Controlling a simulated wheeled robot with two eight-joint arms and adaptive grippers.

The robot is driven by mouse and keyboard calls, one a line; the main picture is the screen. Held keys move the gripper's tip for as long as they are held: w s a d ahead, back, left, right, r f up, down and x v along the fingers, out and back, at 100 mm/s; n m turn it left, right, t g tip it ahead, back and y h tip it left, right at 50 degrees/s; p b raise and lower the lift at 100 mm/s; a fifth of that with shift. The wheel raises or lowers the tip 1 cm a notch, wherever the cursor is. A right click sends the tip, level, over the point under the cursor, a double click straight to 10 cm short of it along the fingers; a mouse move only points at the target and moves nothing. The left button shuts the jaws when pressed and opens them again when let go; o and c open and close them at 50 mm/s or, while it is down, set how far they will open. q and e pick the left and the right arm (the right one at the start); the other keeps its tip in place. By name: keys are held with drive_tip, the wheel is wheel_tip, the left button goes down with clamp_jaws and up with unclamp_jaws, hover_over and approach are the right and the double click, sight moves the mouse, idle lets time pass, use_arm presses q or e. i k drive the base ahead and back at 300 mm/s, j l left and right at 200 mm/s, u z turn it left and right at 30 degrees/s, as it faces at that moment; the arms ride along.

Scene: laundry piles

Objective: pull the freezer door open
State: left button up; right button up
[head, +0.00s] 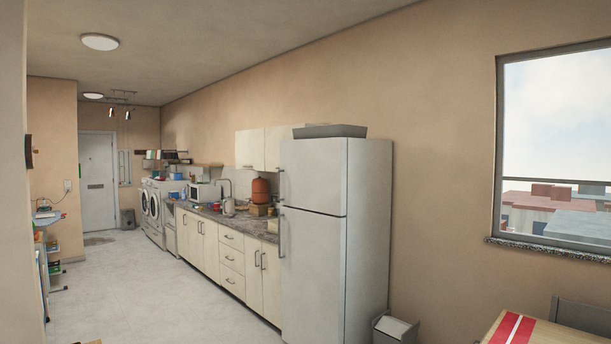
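A tall white fridge-freezer (365,235) stands against the right-hand wall, at the near end of the kitchen counter. Its smaller upper door, the freezer door (315,175), is shut. The larger lower door (313,275) is also shut. Each door has a handle on its left edge: the upper handle (281,184) and the lower handle (281,236). Neither of my grippers shows in the head view, and the fridge-freezer is some distance away.
A grey tray (330,131) lies on top of the fridge-freezer. A bin (394,328) stands at its right foot. A table (535,330) and a chair (582,315) are at the lower right. Open floor (150,300) lies left of the counter cabinets (231,262).

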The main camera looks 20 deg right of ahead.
sight(312, 174)
drive_tip(key=i+l+z, duration=0.25)
drive_tip(key=i, duration=0.35)
drive_tip(key=i+l+z, duration=0.1)
drive_tip(key=i+z, duration=0.2)
drive_tip(key=i, duration=0.3)
